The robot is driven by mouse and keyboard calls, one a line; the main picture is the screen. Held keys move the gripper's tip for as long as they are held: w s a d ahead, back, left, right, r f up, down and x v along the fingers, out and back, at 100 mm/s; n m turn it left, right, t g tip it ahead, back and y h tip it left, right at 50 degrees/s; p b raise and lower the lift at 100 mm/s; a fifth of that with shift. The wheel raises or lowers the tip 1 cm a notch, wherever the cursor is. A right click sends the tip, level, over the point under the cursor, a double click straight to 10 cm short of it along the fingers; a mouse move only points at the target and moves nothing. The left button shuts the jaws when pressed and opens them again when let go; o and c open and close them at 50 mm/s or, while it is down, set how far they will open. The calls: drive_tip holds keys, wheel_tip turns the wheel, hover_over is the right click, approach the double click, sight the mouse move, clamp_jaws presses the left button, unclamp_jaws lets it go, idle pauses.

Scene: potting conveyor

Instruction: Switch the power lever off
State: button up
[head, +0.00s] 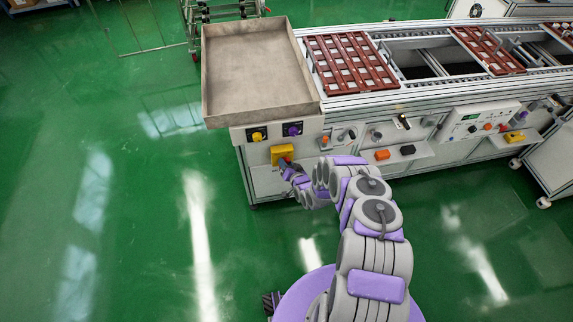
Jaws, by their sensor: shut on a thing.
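A yellow switch plate (282,153) is mounted on the white front panel at the left end of the conveyor, below the tray. The power lever itself is mostly hidden by my gripper, and I cannot tell its position. My gripper (287,165) is at the lower right part of the yellow plate, at the end of my arm reaching in from the lower right. It is shut on what appears to be the lever. The fingers are small and partly covered by my wrist in this view.
Above the plate are a yellow knob (257,136) and a purple knob (293,130). A grey tray (212,110) overhangs them. An orange button (382,155) and a control box (478,121) are farther right. The green floor (130,230) is clear on the left.

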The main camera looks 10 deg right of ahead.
drive_tip(key=shift+a+r+n+h+p, duration=0.25)
drive_tip(key=shift+n+h+p, duration=0.25)
drive_tip(key=shift+n+p, duration=0.5)
drive_tip(key=shift+a+n+h+p, duration=0.25)
drive_tip(key=shift+n+h+p, duration=0.45)
drive_tip(key=shift+n+h, duration=0.35)
drive_tip(key=shift+c, duration=0.4)
drive_tip(key=shift+a+f+n+h+b, duration=0.15)
drive_tip(key=shift+n+h+b, duration=0.3)
drive_tip(key=shift+n, duration=0.45)
drive_tip(key=shift+a+n+h+b, duration=0.3)
drive_tip(key=shift+n+h, duration=0.35)
drive_tip(key=shift+n, duration=0.2)
drive_tip(key=shift+a+f+n+h+b, duration=0.15)
drive_tip(key=shift+n+h+b, duration=0.3)
drive_tip(key=shift+n, duration=0.45)
drive_tip(key=shift+w+r, duration=0.1)
drive_tip(key=shift+r, duration=0.1)
drive_tip(key=o, duration=0.7)
drive_tip(key=shift+o, duration=0.3)
drive_tip(key=shift+f, duration=0.2)
